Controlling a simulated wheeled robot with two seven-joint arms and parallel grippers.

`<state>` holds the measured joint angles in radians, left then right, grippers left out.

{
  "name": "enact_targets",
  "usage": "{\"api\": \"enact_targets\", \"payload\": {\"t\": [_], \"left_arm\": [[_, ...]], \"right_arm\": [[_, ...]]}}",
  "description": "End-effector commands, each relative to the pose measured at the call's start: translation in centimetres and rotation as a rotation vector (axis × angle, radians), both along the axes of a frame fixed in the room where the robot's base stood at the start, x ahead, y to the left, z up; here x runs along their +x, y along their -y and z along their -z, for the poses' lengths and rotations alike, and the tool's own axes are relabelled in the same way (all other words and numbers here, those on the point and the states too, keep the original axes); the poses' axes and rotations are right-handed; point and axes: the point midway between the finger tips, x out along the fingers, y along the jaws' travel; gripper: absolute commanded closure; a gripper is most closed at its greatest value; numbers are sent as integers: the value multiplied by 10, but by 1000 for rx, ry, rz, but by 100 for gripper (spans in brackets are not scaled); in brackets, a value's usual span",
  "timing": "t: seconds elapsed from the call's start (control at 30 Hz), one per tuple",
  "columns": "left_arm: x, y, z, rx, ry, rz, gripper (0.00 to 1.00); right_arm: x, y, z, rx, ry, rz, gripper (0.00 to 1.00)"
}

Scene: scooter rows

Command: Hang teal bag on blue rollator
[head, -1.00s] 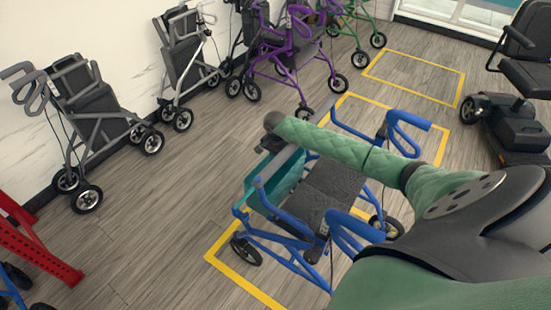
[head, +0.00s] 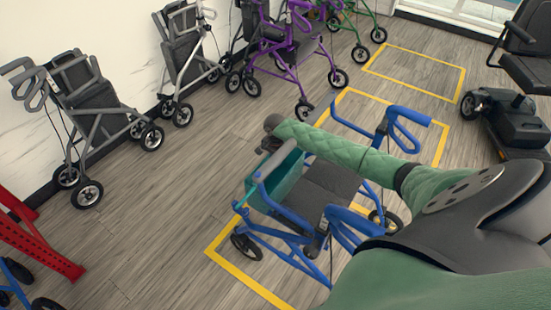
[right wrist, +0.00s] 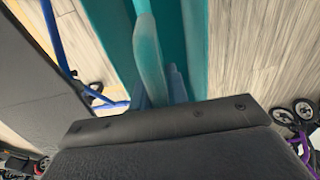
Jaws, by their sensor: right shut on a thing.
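The blue rollator (head: 325,268) stands in a yellow floor box, its dark seat (head: 331,178) facing up. In the right wrist view the gripper (right wrist: 160,88) is shut on the bag's pale teal strap (right wrist: 149,60). Whether the strap rests on the rollator cannot be told. My left gripper is out of view.
A grey rollator (head: 90,100), a silver one (head: 187,55) and a purple one (head: 290,50) line the wall. A red rack (head: 35,240) is at lower left, a scooter (head: 510,120) at right. Floor left of the blue rollator is clear.

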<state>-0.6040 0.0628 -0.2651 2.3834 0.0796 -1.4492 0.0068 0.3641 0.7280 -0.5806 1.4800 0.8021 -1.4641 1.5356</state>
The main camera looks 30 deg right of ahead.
Motion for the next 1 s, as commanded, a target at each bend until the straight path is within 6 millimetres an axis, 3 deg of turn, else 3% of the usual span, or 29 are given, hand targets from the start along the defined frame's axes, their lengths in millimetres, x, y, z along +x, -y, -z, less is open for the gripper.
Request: {"api": "enact_targets", "payload": {"t": [1.0], "left_arm": [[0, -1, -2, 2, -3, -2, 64]], "right_arm": [[1, 0, 26, 0, 1, 0, 100]]}}
